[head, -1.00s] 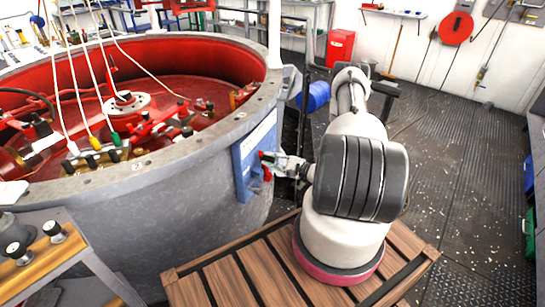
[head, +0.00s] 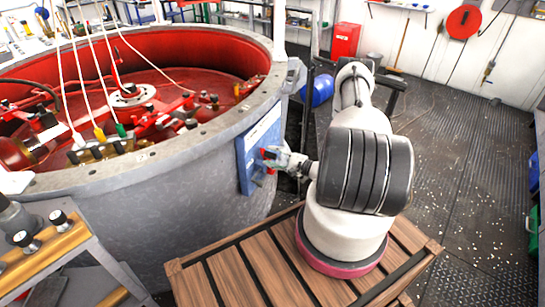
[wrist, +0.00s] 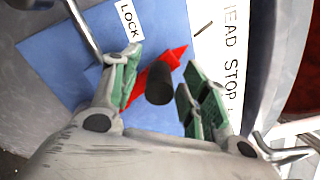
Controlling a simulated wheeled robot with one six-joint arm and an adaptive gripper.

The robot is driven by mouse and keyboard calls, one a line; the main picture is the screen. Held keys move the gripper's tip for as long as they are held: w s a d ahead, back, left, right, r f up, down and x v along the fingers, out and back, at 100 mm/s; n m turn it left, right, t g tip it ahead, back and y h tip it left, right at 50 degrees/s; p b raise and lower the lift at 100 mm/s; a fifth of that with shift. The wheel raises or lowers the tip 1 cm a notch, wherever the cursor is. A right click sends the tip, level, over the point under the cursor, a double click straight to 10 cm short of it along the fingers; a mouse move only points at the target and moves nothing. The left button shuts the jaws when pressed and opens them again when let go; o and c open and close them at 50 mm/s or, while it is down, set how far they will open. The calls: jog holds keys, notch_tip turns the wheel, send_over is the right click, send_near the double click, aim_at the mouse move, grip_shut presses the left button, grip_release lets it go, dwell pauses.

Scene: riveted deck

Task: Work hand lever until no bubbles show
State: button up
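A blue panel (head: 246,172) is fixed to the outside of the grey round tank wall. It also shows in the wrist view (wrist: 60,55), with a white "LOCK" label and a white strip reading "HEAD STOP". A red lever (wrist: 137,82) with a black knob (wrist: 160,84) is on the panel; its red also shows in the head view (head: 268,152). My gripper (wrist: 163,64) is open, its green-padded fingers on either side of the knob, with a gap visible on the right. Contact on the left is unclear. My gripper is at the panel in the head view (head: 272,159). No bubbles are visible.
The tank's grey rim (head: 190,131) curves around a red interior with hoses and fittings. A slatted wooden platform (head: 228,277) lies under my arm. A small trolley (head: 62,240) stands at lower left. A metal rod (wrist: 82,28) and the rim are close to the fingers. Floor at right is mostly open.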

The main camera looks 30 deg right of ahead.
jog(key=v, duration=1.2)
dwell(0.4)
